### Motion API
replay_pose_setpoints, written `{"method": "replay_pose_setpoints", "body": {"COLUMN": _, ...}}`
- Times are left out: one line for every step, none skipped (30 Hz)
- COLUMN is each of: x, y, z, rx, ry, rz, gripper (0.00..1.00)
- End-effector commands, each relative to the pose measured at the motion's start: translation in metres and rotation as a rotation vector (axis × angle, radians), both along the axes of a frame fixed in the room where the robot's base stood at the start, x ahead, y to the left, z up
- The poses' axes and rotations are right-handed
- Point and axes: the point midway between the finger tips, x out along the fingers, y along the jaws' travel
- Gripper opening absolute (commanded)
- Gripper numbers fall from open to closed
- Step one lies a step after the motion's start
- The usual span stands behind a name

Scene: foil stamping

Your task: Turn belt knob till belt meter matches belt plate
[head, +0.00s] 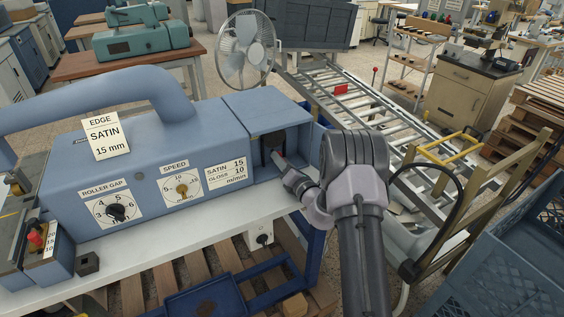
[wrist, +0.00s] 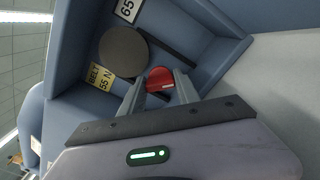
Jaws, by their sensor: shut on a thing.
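The belt knob (wrist: 160,80) is red and sits inside the open blue housing in the wrist view. My gripper (wrist: 159,77) is shut on it, one finger on each side. The yellow belt plate (wrist: 101,78) reads "BELT 55 N", turned sideways and left of the knob. A white meter (wrist: 127,9) at the top edge reads 65; it is partly cut off. In the head view my gripper (head: 279,159) reaches into the housing's open right end (head: 297,125); the knob, plate and meter cannot be made out there.
A dark round disc (wrist: 123,52) sits close beside the knob and plate. The housing walls are near the gripper. The blue machine (head: 150,140) carries roller gap (head: 116,212) and speed (head: 182,189) dials. A fan (head: 245,50) and metal conveyor (head: 345,95) stand behind.

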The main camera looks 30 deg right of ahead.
Motion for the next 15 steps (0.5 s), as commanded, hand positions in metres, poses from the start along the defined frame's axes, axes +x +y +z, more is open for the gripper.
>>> {"method": "replay_pose_setpoints", "body": {"x": -0.0001, "y": 0.0001, "z": -0.0004, "rx": -0.006, "ry": 0.0, "rz": 0.0, "gripper": 0.0}}
{"method": "replay_pose_setpoints", "body": {"x": -0.0001, "y": 0.0001, "z": -0.0004, "rx": -0.012, "ry": 0.0, "rz": 0.0, "gripper": 0.0}}
{"method": "replay_pose_setpoints", "body": {"x": -0.0001, "y": 0.0001, "z": -0.0005, "rx": -0.024, "ry": -0.001, "rz": 0.0, "gripper": 0.0}}
{"method": "replay_pose_setpoints", "body": {"x": -0.0001, "y": 0.0001, "z": -0.0006, "rx": -0.035, "ry": -0.001, "rz": 0.0, "gripper": 0.0}}
{"method": "replay_pose_setpoints", "body": {"x": -0.0001, "y": 0.0001, "z": -0.0007, "rx": -0.047, "ry": -0.002, "rz": 0.0, "gripper": 0.0}}
{"method": "replay_pose_setpoints", "body": {"x": -0.0001, "y": 0.0001, "z": -0.0008, "rx": -0.068, "ry": -0.002, "rz": 0.0, "gripper": 0.0}}
{"method": "replay_pose_setpoints", "body": {"x": -0.0001, "y": 0.0001, "z": -0.001, "rx": -0.084, "ry": -0.002, "rz": 0.001, "gripper": 0.0}}
{"method": "replay_pose_setpoints", "body": {"x": -0.0001, "y": 0.0002, "z": -0.0011, "rx": -0.104, "ry": -0.003, "rz": 0.001, "gripper": 0.0}}
{"method": "replay_pose_setpoints", "body": {"x": -0.0001, "y": 0.0002, "z": -0.0012, "rx": -0.131, "ry": -0.004, "rz": 0.001, "gripper": 0.0}}
{"method": "replay_pose_setpoints", "body": {"x": -0.0001, "y": 0.0003, "z": -0.0013, "rx": -0.153, "ry": -0.004, "rz": 0.001, "gripper": 0.0}}
{"method": "replay_pose_setpoints", "body": {"x": -0.0001, "y": 0.0003, "z": -0.0013, "rx": -0.178, "ry": -0.005, "rz": 0.001, "gripper": 0.0}}
{"method": "replay_pose_setpoints", "body": {"x": -0.0001, "y": 0.0004, "z": -0.0013, "rx": -0.211, "ry": -0.006, "rz": 0.001, "gripper": 0.0}}
{"method": "replay_pose_setpoints", "body": {"x": -0.0001, "y": 0.0004, "z": -0.0013, "rx": -0.238, "ry": -0.007, "rz": 0.001, "gripper": 0.0}}
{"method": "replay_pose_setpoints", "body": {"x": -0.0001, "y": 0.0004, "z": -0.0013, "rx": -0.264, "ry": -0.008, "rz": 0.001, "gripper": 0.0}}
{"method": "replay_pose_setpoints", "body": {"x": -0.0001, "y": 0.0005, "z": -0.0013, "rx": -0.299, "ry": -0.009, "rz": 0.001, "gripper": 0.0}}
